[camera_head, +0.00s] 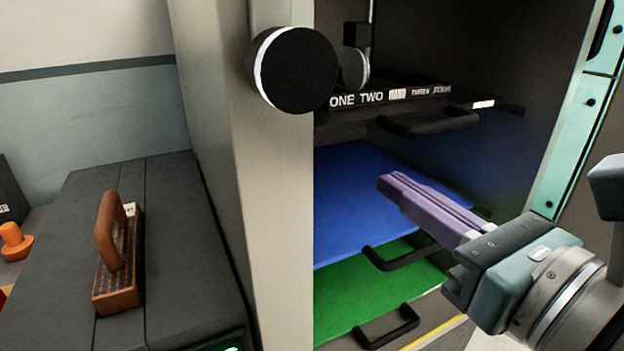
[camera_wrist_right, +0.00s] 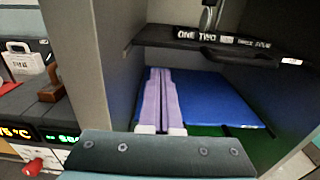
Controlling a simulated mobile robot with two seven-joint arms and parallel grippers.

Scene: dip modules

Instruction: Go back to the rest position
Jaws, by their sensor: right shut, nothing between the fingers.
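My right gripper (camera_head: 400,190) comes in from the lower right in the head view, with long purple fingers pressed together and nothing between them. Its fingers reach over the blue tray (camera_head: 340,205) inside the open cabinet, apart from the labelled shelf above. In the right wrist view the closed purple fingers (camera_wrist_right: 160,100) point into the cabinet over the blue tray (camera_wrist_right: 215,100). My left gripper is not in either view.
A dark shelf (camera_head: 400,103) lettered "ONE TWO" has a black handle. A green tray (camera_head: 375,290) lies below the blue one. The cabinet's side wall (camera_head: 270,200) stands left. A brown handled block (camera_head: 118,270) sits on a dark counter (camera_head: 185,240).

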